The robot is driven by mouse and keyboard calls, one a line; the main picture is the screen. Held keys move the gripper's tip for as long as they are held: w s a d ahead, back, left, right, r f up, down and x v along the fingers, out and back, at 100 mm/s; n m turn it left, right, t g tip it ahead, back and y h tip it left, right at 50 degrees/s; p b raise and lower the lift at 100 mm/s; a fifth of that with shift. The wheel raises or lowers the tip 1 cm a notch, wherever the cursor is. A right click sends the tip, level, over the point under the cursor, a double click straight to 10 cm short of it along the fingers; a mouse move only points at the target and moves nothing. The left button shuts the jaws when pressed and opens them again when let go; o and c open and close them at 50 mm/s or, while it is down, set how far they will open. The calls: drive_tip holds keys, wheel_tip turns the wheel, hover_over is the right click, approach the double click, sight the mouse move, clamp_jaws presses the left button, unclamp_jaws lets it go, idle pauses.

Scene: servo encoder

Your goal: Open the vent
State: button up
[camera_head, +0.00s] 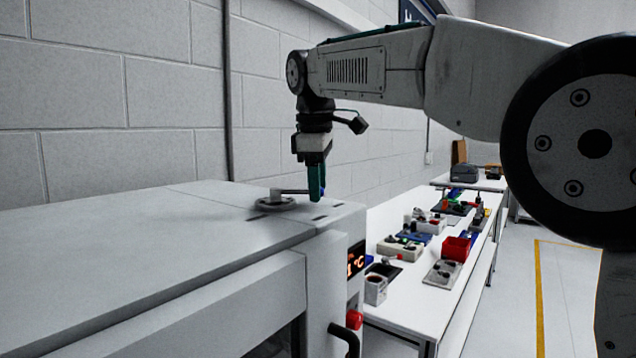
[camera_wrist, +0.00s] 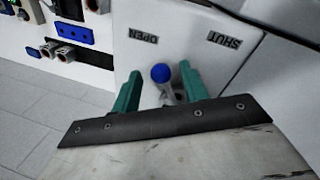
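The vent (camera_head: 275,203) is a round grey disc on top of a white cabinet, near its right end. A thin lever (camera_head: 293,191) runs from it to the right, towards my gripper (camera_head: 316,183). In the wrist view the lever ends in a blue ball knob (camera_wrist: 161,73), with the words OPEN (camera_wrist: 143,37) and SHUT (camera_wrist: 224,40) upside down beyond it. The knob is closer to OPEN. My gripper (camera_wrist: 159,76) is open, its teal fingers on either side of the knob. In the head view a finger hides the knob.
The white cabinet (camera_head: 140,235) has a red lit display (camera_head: 356,263) and a red knob (camera_head: 354,319) on its front. A white bench (camera_head: 415,305) with several small devices and a red bin (camera_head: 455,248) stands to the right. A block wall is behind.

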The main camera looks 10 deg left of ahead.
wheel_tip(320, 180, up, 8)
drive_tip(key=s, duration=0.1)
drive_tip(key=shift+s+f, duration=0.2)
drive_tip(key=shift+s, duration=0.05)
idle(0.4)
